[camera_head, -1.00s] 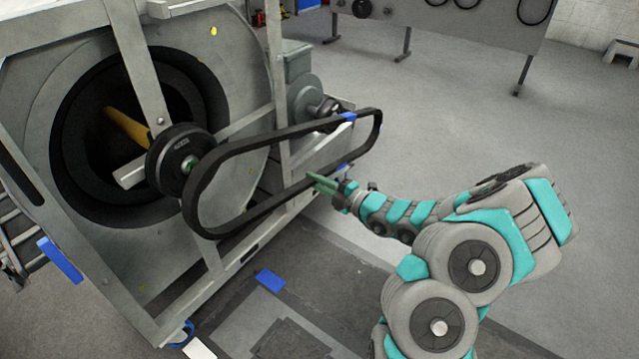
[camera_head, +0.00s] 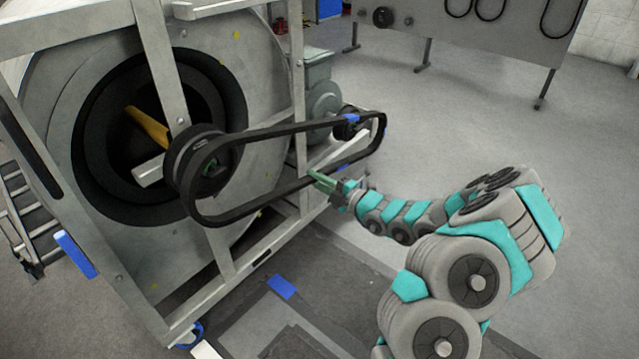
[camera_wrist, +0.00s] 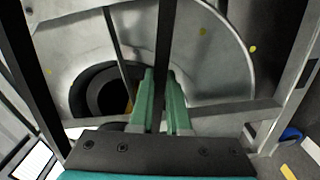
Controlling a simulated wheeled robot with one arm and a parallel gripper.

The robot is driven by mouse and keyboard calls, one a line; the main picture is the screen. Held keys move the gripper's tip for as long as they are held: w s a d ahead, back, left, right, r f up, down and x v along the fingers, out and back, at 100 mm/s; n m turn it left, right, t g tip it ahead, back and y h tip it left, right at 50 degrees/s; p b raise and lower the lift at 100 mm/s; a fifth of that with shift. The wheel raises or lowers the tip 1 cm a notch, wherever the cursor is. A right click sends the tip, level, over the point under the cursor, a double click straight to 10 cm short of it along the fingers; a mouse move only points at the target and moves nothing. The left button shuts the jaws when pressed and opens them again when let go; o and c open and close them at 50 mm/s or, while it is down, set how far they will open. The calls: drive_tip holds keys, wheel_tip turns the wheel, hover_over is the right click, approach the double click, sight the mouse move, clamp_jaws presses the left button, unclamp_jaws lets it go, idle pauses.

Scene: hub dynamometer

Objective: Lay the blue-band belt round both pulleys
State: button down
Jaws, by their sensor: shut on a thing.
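The black belt (camera_head: 288,190) with blue bands is a long loop in front of the machine. My gripper (camera_head: 318,180) is shut on its lower strand, right of the middle. In the wrist view a dark strand (camera_wrist: 162,45) runs up from between the green fingers (camera_wrist: 164,100). The belt's left end overlaps the large black pulley (camera_head: 181,152) and hangs below it; the green hub (camera_head: 217,165) shows inside the loop. The smaller pulley (camera_head: 345,130) on the motor side shows inside the loop's right end. I cannot tell whether the belt sits on either pulley.
The grey frame's uprights (camera_head: 298,80) stand close behind the belt, with the large drum (camera_head: 120,245) behind them. A grey motor (camera_head: 323,100) is at the right of the frame. A panel with hanging belts (camera_head: 495,40) stands at the back. Floor to the right is clear.

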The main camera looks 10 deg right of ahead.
drive_tip(key=b+x, duration=0.1)
drive_tip(key=x, duration=0.8)
drive_tip(key=shift+w, duration=0.15)
idle(0.9)
drive_tip(key=shift+a, duration=0.1)
drive_tip(key=shift+f, duration=0.2)
idle(0.7)
drive_tip(key=shift+c, duration=2)
unclamp_jaws()
drive_tip(key=shift+p+v, duration=1.15)
drive_tip(key=shift+v, duration=3.85)
